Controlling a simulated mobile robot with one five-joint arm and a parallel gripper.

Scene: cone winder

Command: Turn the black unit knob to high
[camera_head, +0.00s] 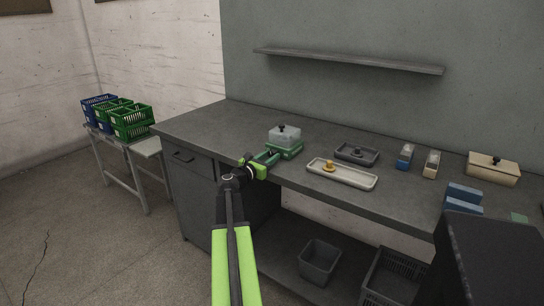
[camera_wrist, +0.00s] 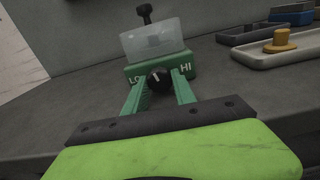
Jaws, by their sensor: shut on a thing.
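The unit is a small green box (camera_head: 290,151) with a clear cover (camera_head: 285,138) and a black post on top, on the grey workbench. In the wrist view its green front (camera_wrist: 180,69) reads LO at left and HI at right. The black unit knob (camera_wrist: 159,79) sits on that front between the labels. A small pale mark on it points roughly upward, between LO and HI. My gripper (camera_wrist: 158,84) is shut on the knob, with one green finger on each side. In the head view my gripper (camera_head: 272,155) reaches the unit's front and hides the knob.
A cream tray (camera_head: 352,180) with a yellow knobbed piece and a dark tray (camera_head: 370,158) lie right of the unit. Blue and cream blocks and a lidded beige box (camera_head: 493,169) stand farther right. A shelf (camera_head: 345,60) hangs above. The bench left of the unit is clear.

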